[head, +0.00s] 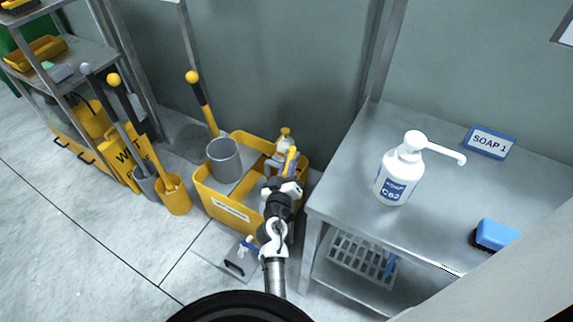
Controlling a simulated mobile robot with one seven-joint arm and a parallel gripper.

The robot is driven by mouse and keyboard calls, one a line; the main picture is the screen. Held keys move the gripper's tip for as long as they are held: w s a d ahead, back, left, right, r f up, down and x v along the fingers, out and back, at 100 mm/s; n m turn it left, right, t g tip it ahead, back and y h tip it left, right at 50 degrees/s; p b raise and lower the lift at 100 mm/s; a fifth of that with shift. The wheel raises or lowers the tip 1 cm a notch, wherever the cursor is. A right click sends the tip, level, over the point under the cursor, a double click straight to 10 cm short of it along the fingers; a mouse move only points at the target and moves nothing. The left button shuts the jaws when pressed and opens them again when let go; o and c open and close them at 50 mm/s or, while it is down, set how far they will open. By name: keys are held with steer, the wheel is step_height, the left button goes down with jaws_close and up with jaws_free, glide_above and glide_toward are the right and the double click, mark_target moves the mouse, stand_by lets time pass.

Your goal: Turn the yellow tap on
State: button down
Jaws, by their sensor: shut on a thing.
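The yellow tap (292,155) shows as a small yellow piece at the right side of the yellow tub (225,207), with a pale, yellow-topped fitting (285,138) just behind it. My arm reaches away from me to the tub's right side. My gripper (289,172) is at the yellow piece and looks shut on it. The fingertips are small and partly merge with the tap, so the exact contact is hard to see. The arm hides part of the tub's right wall.
A grey bucket (224,158) sits in the tub. Left of it stand yellow-handled tools and a yellow container (173,196). On the right, a steel table (440,220) bears a soap bottle (398,178), a soap sign (489,142) and a blue brush (496,235).

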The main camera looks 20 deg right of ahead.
steer(key=shift+s+d+r+n+t+y+p, duration=0.1)
steer(key=shift+d+n+t+y+p, duration=0.15)
steer(key=shift+n+t+y+p, duration=0.35)
steer(key=c, duration=1.3)
jaws_free()
steer(key=shift+c, duration=0.2)
